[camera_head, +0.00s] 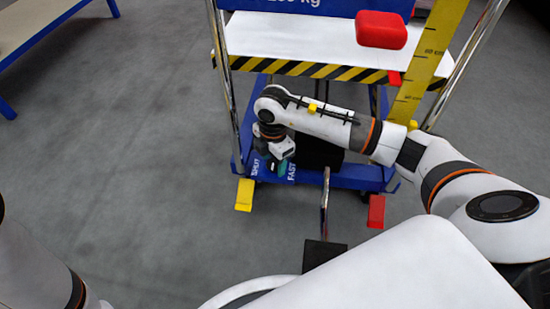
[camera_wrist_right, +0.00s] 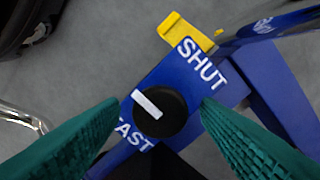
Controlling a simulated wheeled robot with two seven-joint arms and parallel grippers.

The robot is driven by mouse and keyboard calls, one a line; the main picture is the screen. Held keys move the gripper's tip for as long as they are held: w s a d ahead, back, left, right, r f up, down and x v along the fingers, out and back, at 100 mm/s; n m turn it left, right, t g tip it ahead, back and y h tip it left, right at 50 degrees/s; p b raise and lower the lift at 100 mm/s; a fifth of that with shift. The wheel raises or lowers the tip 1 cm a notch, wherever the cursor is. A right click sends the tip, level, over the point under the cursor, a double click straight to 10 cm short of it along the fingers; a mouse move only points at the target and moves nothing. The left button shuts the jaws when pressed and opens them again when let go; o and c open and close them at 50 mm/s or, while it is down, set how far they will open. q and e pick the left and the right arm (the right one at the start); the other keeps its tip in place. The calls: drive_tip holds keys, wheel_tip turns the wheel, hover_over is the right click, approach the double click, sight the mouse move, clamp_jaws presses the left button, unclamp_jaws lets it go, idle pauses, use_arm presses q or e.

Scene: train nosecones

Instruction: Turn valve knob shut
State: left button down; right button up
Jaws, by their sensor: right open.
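The valve knob (camera_wrist_right: 164,117) is round and black with a white bar. In the right wrist view it sits on a blue plate between the white words SHUT (camera_wrist_right: 202,64) and FAST (camera_wrist_right: 134,135). The bar lies on its left part, slanting from upper left to lower right, and lines up with neither word. My right gripper (camera_wrist_right: 158,104) is open, its green fingers on either side of the knob; contact cannot be told. In the head view my right gripper (camera_head: 278,168) points down at the cart's blue base and hides the knob. My left gripper is out of view.
The lift cart has a white platform (camera_head: 280,38) with a striped edge, holding a red block (camera_head: 381,30). A yellow pedal (camera_head: 244,194) and a red pedal (camera_head: 376,211) stick out below. A yellow ruler (camera_head: 430,58) stands at right.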

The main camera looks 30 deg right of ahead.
drive_tip(key=c, duration=1)
